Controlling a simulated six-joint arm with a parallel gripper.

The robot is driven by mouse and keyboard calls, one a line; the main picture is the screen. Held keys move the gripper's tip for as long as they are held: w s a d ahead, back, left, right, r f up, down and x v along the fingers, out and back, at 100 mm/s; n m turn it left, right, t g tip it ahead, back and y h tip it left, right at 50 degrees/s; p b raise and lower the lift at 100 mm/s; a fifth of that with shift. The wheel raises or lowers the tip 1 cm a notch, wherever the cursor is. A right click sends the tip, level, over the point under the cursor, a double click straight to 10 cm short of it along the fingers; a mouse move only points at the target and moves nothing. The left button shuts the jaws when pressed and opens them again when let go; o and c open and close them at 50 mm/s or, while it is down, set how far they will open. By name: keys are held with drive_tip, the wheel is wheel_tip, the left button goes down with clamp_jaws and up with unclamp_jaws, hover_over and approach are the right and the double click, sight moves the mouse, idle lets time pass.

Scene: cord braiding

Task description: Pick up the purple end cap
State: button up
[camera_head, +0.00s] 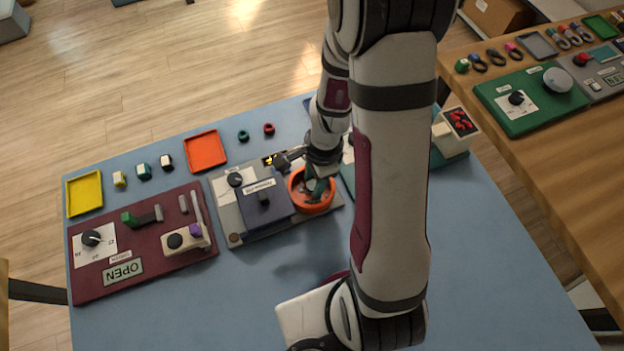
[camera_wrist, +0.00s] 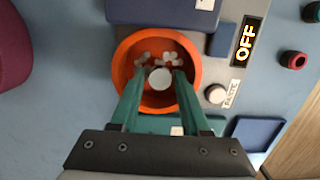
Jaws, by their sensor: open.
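A small purple piece (camera_head: 195,230) sits on a cream block on the maroon panel in the head view; I cannot tell whether it is the end cap. My gripper (camera_head: 318,186) is over the orange bowl (camera_head: 298,196). In the wrist view my gripper's green fingers (camera_wrist: 157,72) are spread apart and reach over the orange bowl (camera_wrist: 124,66). A white round piece (camera_wrist: 160,78) shows between the fingertips, with smaller pale pieces around it in the bowl. Nothing is visibly gripped. No purple piece shows clearly inside the bowl.
The bowl stands on a grey panel (camera_head: 226,212) beside a dark blue box (camera_head: 265,203). The maroon panel (camera_head: 110,275) lies to the left. Yellow (camera_head: 84,193) and orange (camera_head: 205,151) trays lie at the back. An "OFF" display (camera_wrist: 248,40) is near the bowl. The front blue table is clear.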

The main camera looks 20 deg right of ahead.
clamp_jaws()
